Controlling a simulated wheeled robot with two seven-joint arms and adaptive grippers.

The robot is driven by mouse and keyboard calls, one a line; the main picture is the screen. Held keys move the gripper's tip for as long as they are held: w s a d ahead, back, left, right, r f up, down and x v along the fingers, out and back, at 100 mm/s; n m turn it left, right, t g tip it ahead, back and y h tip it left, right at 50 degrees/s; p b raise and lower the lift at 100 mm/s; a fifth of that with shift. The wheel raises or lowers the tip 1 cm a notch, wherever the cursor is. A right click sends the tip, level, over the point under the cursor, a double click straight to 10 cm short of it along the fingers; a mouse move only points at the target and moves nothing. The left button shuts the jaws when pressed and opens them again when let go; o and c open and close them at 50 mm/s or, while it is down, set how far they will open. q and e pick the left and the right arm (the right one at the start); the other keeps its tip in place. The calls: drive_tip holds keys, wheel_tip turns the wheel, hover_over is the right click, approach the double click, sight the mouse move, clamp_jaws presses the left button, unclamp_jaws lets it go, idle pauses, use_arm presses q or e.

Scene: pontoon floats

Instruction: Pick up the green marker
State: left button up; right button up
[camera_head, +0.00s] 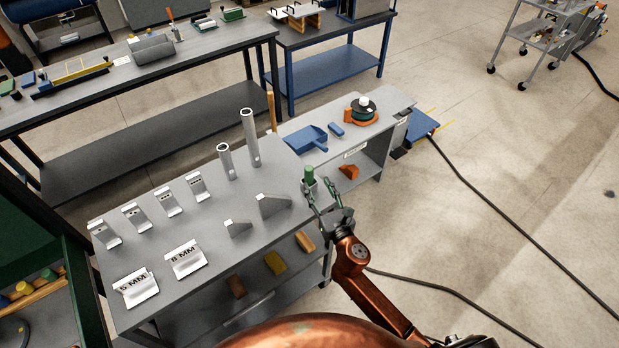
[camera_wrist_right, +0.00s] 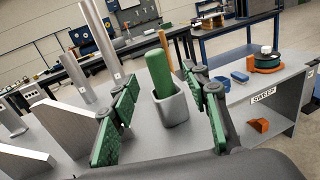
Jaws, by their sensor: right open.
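The green marker (camera_wrist_right: 159,72) stands upright in a small grey cup (camera_wrist_right: 170,108) near the right edge of the grey table. In the head view the marker (camera_head: 309,174) shows its green top above the cup. My right gripper (camera_head: 322,187) is open at the table's edge, right by the cup. In the right wrist view its green-padded fingers (camera_wrist_right: 168,112) stand on the left and right of the cup and marker, apart from the marker. How far the fingertips reach past the cup is hard to tell. My left gripper is not in view.
Two upright metal tubes (camera_head: 250,138), angled brackets (camera_head: 168,201) and wedge-shaped metal pieces (camera_head: 272,204) stand on the table left of the cup. A blue dustpan (camera_head: 306,139) and an orange-based spool (camera_head: 361,112) lie on the lower bench behind. Floor to the right is mostly clear, with a black cable (camera_head: 485,197).

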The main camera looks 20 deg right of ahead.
sight(311, 175)
drive_tip(key=w, duration=0.5)
drive_tip(key=w+a, duration=0.1)
drive_tip(key=w, duration=0.1)
drive_tip(key=shift+w, duration=0.35)
clamp_jaws()
